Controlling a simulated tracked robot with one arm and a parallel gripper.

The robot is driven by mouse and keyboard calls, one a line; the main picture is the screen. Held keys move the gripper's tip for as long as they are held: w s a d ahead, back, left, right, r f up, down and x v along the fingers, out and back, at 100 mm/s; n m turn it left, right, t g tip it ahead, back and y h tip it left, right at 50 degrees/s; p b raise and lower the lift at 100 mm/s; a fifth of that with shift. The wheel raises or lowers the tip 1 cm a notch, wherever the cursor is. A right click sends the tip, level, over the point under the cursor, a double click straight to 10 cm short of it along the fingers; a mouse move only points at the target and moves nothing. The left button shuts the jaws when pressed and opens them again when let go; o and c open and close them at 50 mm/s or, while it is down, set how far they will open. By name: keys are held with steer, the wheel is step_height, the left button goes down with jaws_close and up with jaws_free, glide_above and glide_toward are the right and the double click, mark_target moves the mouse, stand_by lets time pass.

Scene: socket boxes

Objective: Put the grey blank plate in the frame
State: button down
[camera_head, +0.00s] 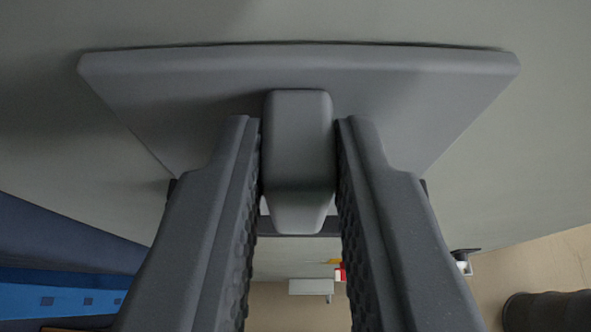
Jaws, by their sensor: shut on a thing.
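The grey blank plate (400,110) fills the upper middle of the head view, a wide flat piece with a knob (298,140) standing out from its middle. My gripper (298,145) is shut on that knob, one finger on each side. The plate lies close against a grey-green surface; I cannot tell whether it touches it. A dark strip, perhaps part of the frame (300,226), shows below the plate between my fingers. The rest of it is hidden behind the plate and fingers.
The grey-green surface (530,130) spreads around the plate and is bare there. A blue object (50,298) lies at lower left. A dark round thing (545,312) stands at lower right on a tan floor (530,270). Small white and red things (312,286) show between my fingers.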

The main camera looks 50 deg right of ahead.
steer(key=shift+f+b, duration=1.3)
steer(key=shift+f, duration=0.05)
steer(key=c, duration=1.3)
jaws_free()
steer(key=shift+o, duration=0.2)
steer(key=v, duration=1.4)
steer(key=shift+f, duration=0.15)
